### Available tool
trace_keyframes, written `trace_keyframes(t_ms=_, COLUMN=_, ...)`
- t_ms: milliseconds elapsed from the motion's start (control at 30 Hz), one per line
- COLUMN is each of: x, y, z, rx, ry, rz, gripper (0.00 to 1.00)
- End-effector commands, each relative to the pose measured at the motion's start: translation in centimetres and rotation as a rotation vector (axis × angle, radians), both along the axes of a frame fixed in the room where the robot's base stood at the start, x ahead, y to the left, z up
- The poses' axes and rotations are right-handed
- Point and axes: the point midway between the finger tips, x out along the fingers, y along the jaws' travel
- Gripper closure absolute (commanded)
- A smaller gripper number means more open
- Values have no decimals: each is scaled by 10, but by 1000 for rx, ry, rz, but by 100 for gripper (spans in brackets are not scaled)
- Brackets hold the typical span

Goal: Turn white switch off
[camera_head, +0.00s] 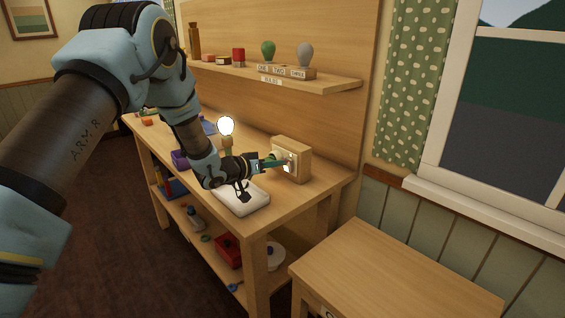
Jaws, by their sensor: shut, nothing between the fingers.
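The white switch (289,159) sits on the front face of a small wooden block (299,156) on the workbench. My gripper (284,162) is shut and empty, with its fingertips at the switch face. I cannot tell whether the fingertips touch it, and they partly cover it. The switch's lever position is too small to read. A round bulb (226,126) on a small wooden stand glows bright white, left of my gripper.
The workbench (312,193) holds a white tray (243,199) below my wrist and a purple object (180,159) at left. A shelf (335,83) with several small items runs above. A lower wooden table (398,270) stands at right, its top bare.

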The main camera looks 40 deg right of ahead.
Motion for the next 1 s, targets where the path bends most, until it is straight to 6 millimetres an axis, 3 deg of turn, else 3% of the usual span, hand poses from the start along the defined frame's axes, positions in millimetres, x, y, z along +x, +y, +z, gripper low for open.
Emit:
trace_keyframes(t_ms=767, x=-1, y=-10, z=0, rx=0, ry=0, rz=-1, gripper=100)
trace_keyframes(t_ms=1000, x=1, y=3, z=0, rx=2, ry=1, rz=2, gripper=100)
